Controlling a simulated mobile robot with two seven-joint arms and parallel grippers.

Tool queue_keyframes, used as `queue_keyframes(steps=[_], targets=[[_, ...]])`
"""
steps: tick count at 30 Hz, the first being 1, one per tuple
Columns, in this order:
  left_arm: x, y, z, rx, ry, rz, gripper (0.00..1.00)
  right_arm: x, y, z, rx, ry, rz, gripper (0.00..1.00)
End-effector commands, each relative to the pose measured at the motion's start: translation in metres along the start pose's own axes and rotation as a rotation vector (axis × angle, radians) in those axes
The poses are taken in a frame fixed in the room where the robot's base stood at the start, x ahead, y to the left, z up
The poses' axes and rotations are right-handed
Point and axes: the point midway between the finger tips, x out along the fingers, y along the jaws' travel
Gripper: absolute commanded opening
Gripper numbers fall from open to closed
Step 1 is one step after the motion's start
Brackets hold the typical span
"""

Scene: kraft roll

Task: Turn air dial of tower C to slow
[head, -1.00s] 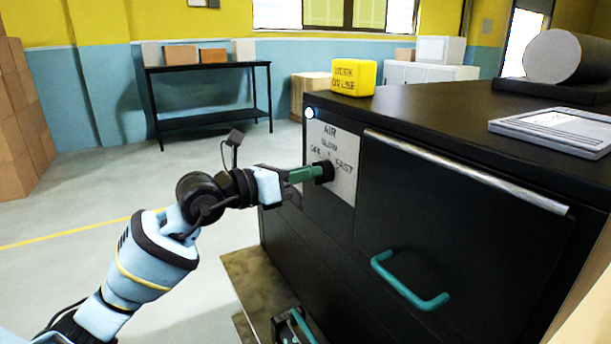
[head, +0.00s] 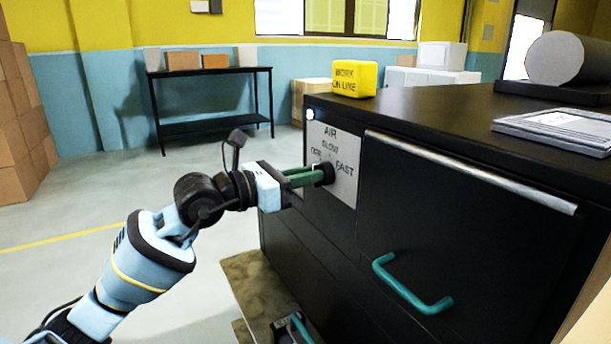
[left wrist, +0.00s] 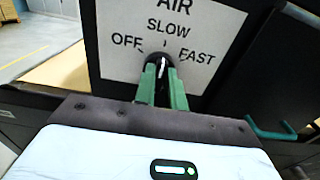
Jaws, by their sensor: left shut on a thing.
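The black air dial (head: 327,172) sits on a pale plate (head: 344,187) marked AIR, OFF, SLOW and FAST, on the side of a black cabinet (head: 420,215). My left gripper (head: 313,176) is shut on the dial, with its green fingers at either side of it. In the left wrist view, the dial (left wrist: 162,62) shows between the fingertips (left wrist: 162,74). Its white pointer line aims upward, about at the tick under SLOW. The fingers hide part of the dial's rim. My right gripper is not seen.
A yellow block reading WORK ON LINE (head: 354,79) stands on the cabinet top, with a pad of papers (head: 560,130) and a large grey roll (head: 568,58). A teal handle (head: 412,290) sticks out from the cabinet front. Floor is clear to the left.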

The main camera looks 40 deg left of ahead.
Motion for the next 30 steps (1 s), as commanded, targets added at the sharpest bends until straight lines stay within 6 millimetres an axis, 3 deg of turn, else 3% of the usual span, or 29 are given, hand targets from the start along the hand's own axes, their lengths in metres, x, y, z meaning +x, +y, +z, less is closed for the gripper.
queue_keyframes(steps=[1,6,17,30], targets=[[0.000,0.000,0.000,0.000,-0.001,0.000,0.13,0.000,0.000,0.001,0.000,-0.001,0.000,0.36],[0.000,0.000,0.000,-0.001,-0.001,0.000,0.34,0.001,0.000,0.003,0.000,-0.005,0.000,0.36],[-0.004,0.001,-0.001,-0.002,0.001,0.001,0.34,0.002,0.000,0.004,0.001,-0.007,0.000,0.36],[-0.055,0.000,-0.003,-0.001,0.004,0.000,0.34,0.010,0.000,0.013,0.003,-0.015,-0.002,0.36]])
